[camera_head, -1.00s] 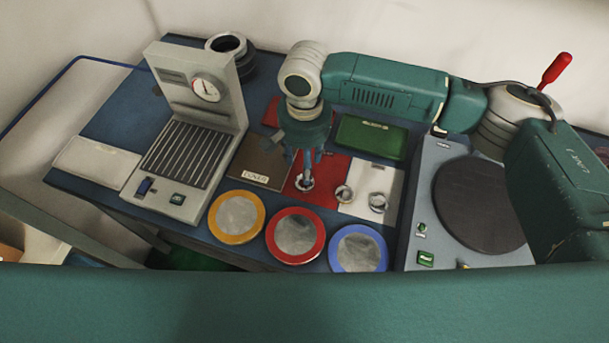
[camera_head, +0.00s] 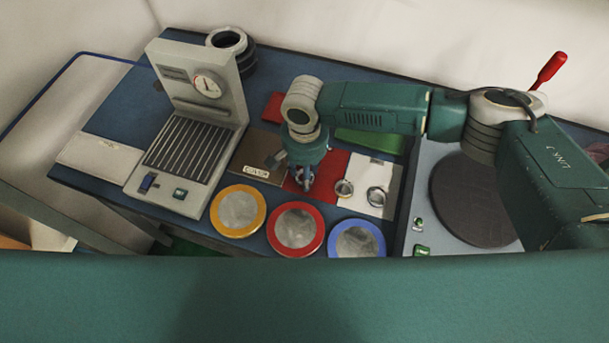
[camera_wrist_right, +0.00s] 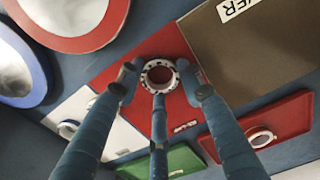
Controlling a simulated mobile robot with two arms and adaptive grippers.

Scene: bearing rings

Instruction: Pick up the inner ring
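In the right wrist view a small metal ring (camera_wrist_right: 158,76) with a row of holes or balls around it lies on the red mat (camera_wrist_right: 185,45). The blue fingers of my right gripper (camera_wrist_right: 157,84) are spread, with their tips around this ring; I cannot tell whether they touch it. In the head view the same gripper (camera_head: 306,182) points down over the red mat (camera_head: 331,170) and largely hides the ring. My left gripper is not in view.
A brown labelled mat (camera_head: 250,157) lies left of the red one. Yellow (camera_head: 216,222), red (camera_head: 270,238) and blue (camera_head: 334,252) rimmed discs line the front edge. A grey gauge press (camera_head: 208,128) stands left, a round-plated device (camera_head: 476,200) right. A green tray (camera_head: 372,140) lies behind.

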